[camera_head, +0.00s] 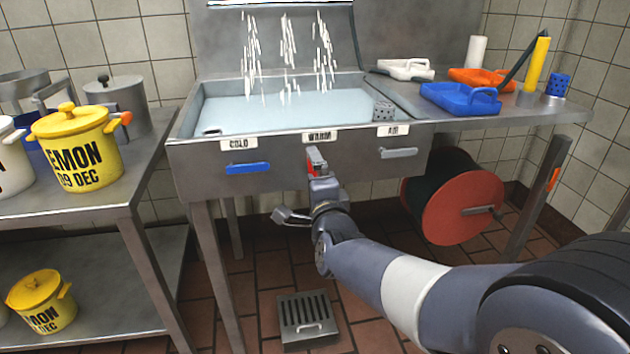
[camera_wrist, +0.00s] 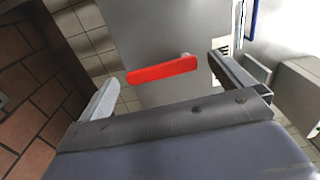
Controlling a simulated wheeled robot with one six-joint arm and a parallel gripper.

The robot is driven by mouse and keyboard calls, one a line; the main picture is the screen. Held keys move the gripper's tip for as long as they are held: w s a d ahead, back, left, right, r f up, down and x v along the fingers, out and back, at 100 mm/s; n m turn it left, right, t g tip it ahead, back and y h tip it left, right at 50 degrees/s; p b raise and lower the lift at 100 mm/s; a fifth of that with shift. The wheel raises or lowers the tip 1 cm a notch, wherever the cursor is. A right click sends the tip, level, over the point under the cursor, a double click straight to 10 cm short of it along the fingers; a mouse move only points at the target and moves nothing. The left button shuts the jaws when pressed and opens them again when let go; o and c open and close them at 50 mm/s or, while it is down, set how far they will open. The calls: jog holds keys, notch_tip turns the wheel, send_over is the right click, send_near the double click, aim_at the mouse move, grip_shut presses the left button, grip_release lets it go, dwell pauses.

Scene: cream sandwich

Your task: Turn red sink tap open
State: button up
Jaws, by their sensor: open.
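The red tap (camera_wrist: 162,70) is a flat red bar handle on the front of the steel sink (camera_head: 345,155), below the WARM label (camera_head: 319,137). In the wrist view it lies lengthwise across the gap between my fingers, slightly tilted, with space towards each finger. My gripper (camera_head: 318,165) is open and empty, up at the sink front. It also shows in the wrist view (camera_wrist: 165,78), one finger at each side of the bar. In the head view my gripper hides most of the red tap. I cannot tell whether a finger touches it.
A blue handle (camera_head: 248,168) sits left under COLD, a grey handle (camera_head: 398,153) right under AIR. White streaks fall into the water-filled basin. A red hose reel (camera_head: 462,207) hangs below right. A table with a yellow LEMON pot (camera_head: 75,148) stands left. A floor drain (camera_head: 307,318) lies below.

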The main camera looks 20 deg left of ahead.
jog(key=p+v, duration=0.1)
jog(key=v, duration=0.9)
jog(key=shift+s+p, duration=0.3)
jog(key=shift+p, duration=0.05)
jog(key=shift+d, duration=0.1)
jog(key=b+x, duration=0.1)
jog(key=x, duration=0.9)
jog(key=shift+w, duration=0.4)
jog(key=shift+b, duration=0.4)
